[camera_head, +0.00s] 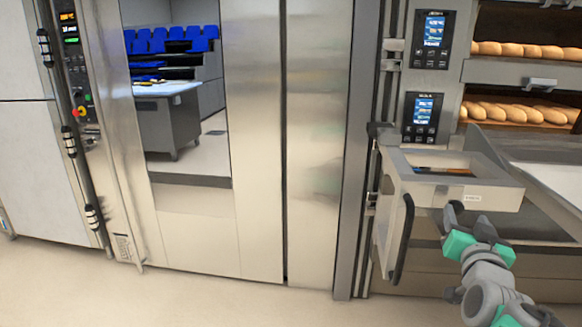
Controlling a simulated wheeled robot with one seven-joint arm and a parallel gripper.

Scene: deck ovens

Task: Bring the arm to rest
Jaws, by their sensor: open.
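My arm (487,285), grey with teal bands, reaches up from the bottom right corner. My gripper (455,210) is at its far end, a small dark shape just in front of the lower edge of a steel oven door (410,175). The jaws are open and nothing shows between them. The fingers are mostly hidden by the wrist, and I cannot tell whether they touch the door. The door stands out from the oven front, with a small window and a black bar handle (403,240) on its left side.
Deck ovens with loaves (515,112) on two levels stand at the right, beside control panels (424,118). A pale steel surface (548,178) is right of the door. A tall steel oven front (255,140) fills the middle. The floor (200,300) at lower left is clear.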

